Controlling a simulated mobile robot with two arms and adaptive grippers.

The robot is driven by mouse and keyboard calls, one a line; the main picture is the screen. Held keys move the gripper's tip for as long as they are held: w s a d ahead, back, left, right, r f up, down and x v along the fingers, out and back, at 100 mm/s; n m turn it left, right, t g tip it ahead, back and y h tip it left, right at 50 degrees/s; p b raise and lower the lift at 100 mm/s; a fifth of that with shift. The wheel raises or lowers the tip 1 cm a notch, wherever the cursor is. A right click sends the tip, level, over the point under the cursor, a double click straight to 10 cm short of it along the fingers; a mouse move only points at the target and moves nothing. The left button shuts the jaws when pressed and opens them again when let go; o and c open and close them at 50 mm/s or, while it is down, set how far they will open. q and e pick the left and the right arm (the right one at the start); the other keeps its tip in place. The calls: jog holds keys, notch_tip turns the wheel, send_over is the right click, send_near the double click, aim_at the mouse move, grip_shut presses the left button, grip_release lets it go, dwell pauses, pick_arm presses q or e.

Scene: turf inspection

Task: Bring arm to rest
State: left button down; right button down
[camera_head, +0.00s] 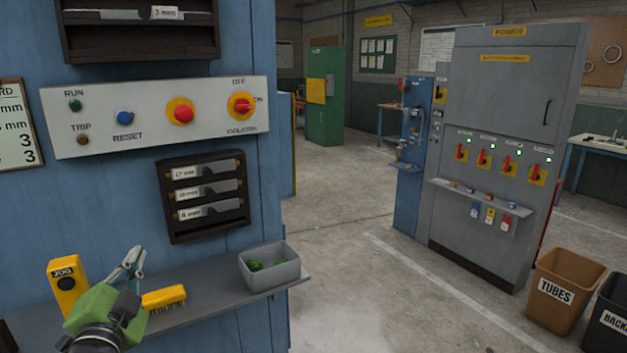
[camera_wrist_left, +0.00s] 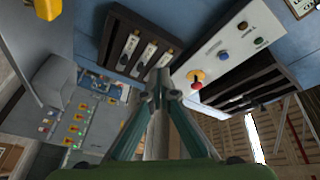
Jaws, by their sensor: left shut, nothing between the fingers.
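My left gripper (camera_head: 134,257) is in the lower left of the head view, in front of the blue machine and above its grey shelf (camera_head: 215,297). Its green arm end comes in from the bottom left. In the left wrist view its fingertips (camera_wrist_left: 160,75) meet, with nothing between them. The gripper hangs between a yellow JOG box (camera_head: 66,283) and a yellow brush-like block (camera_head: 164,297), and I cannot tell whether it touches either. My right gripper is not in view.
A grey bin (camera_head: 270,272) with green bits stands on the shelf's right end. Above are a gauge rack (camera_head: 203,194) and a control panel (camera_head: 155,115). A power cabinet (camera_head: 505,150) and a TUBES bin (camera_head: 565,291) stand right. The floor between is clear.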

pick_arm(q)
jog(key=s+d+f+n+g+h, duration=0.1)
jog(key=s+d+f+g, duration=0.2)
jog(key=f, duration=0.5)
jog(key=s+d+f+n+g, duration=0.15)
jog(key=s+f, duration=0.25)
jog(key=f, duration=0.4)
jog(key=s+d+f+n+g+h, duration=0.1)
jog(key=s+d+f+g, duration=0.2)
jog(key=f, duration=0.5)
jog(key=s+d+f+n+g+h, duration=0.1)
jog(key=s+d+f+g, duration=0.2)
jog(key=s, duration=0.5)
jog(key=s+d+f+n+g, duration=0.1)
jog(key=s+f+g, duration=0.1)
jog(key=s+f, duration=0.4)
jog(key=s+d+f+n+g+h, duration=0.1)
jog(key=s+d+f+n+g, duration=0.15)
jog(key=s, duration=0.65)
notch_tip(320, 180, down, 28)
jog(key=s+m+g, duration=0.1)
jog(key=s+g, duration=0.1)
jog(key=s+a+f, duration=0.2)
jog(key=s+f, duration=0.6)
jog(key=s+a+f+g+b, duration=0.1)
jog(key=s+f, duration=0.8)
jog(key=shift+a+b, duration=0.3)
jog(key=shift+a, duration=0.1)
